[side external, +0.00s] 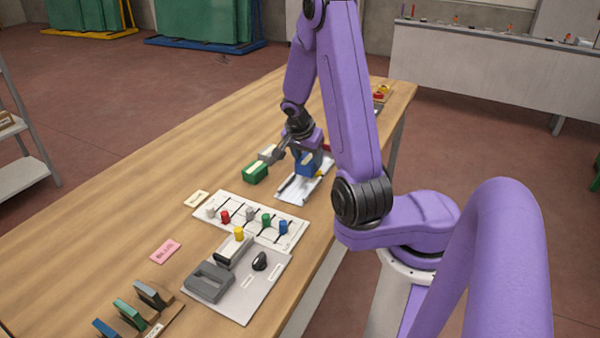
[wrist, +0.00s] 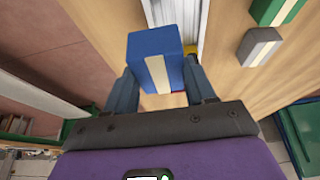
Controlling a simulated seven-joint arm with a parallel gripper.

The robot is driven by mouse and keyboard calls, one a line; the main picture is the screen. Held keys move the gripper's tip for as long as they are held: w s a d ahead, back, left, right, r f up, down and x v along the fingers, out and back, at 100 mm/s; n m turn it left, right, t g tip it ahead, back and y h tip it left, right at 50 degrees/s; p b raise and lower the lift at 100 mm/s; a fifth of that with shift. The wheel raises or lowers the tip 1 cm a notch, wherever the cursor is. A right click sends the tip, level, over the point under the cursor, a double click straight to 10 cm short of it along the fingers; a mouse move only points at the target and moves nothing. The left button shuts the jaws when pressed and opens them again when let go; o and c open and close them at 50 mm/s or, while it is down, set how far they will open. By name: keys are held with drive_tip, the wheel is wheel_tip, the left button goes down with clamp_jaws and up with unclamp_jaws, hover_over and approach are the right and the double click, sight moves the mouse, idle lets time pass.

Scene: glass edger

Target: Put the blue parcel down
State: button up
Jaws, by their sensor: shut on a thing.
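The blue parcel (side external: 308,166) has a pale stripe and is between the fingers of my gripper (side external: 300,158) in the side view. In the wrist view the blue parcel (wrist: 146,50) sits between the two fingers of my gripper (wrist: 158,80), which is shut on it. In the side view the parcel overlaps the far part of a white tray (side external: 298,189). I cannot tell whether its underside touches anything. The tray (wrist: 186,22) also shows just behind and right of the parcel in the wrist view.
A green parcel (side external: 255,174) and a grey parcel (side external: 267,152) stand left of the tray. A white board (side external: 250,222) with coloured knobs, a grey plate with a device (side external: 208,283), a pink card (side external: 165,251) and a slotted rack lie nearer. Bare wood is free at left.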

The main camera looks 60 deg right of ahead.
drive_tip(key=w+f, duration=0.1)
drive_tip(key=w+d+f, duration=0.1)
drive_tip(key=w+f, duration=0.1)
drive_tip(key=f, duration=0.1)
drive_tip(key=shift+d+f, duration=0.1)
drive_tip(key=shift+d, duration=0.25)
drive_tip(key=shift+w+d+f, duration=0.1)
drive_tip(key=shift+w+f, duration=0.05)
drive_tip(key=shift+f, duration=1.55)
drive_tip(key=shift+f, duration=0.1)
drive_tip(key=o, duration=1.2)
drive_tip(key=shift+o, duration=0.2)
